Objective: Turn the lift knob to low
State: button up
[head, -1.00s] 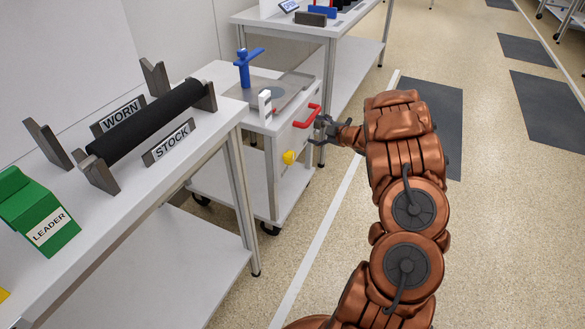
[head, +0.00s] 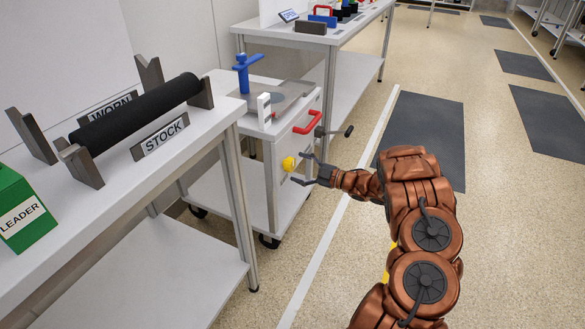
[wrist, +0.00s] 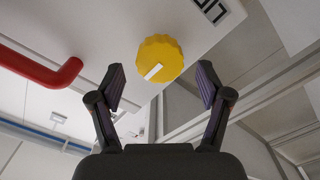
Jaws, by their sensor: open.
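The yellow lift knob (head: 289,164) is on the side panel of the white cart, below the red handle. In the wrist view the knob (wrist: 159,58) has a scalloped rim and a white pointer mark that slants across its lower part. My gripper (head: 303,168) is open and empty, just in front of the knob. In the wrist view my gripper's fingers (wrist: 160,88) stand apart on either side of the knob's lower edge, without visible contact. A black-on-white label (wrist: 211,8) beside the knob is partly cut off by the frame's top edge.
A red handle (head: 307,121) and a dark crank (head: 335,131) stick out from the cart (head: 287,188) near my gripper. A blue clamp (head: 243,70) stands on its top. The bench (head: 190,150) with the black roll is at left. Floor to the right is clear.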

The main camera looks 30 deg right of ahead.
aim_at(293, 166)
jog(key=shift+x, duration=1.55)
jog(key=c, duration=1.1)
jog(key=shift+f+b, duration=0.1)
jog(key=shift+b, duration=0.35)
jog(key=shift+c, duration=0.3)
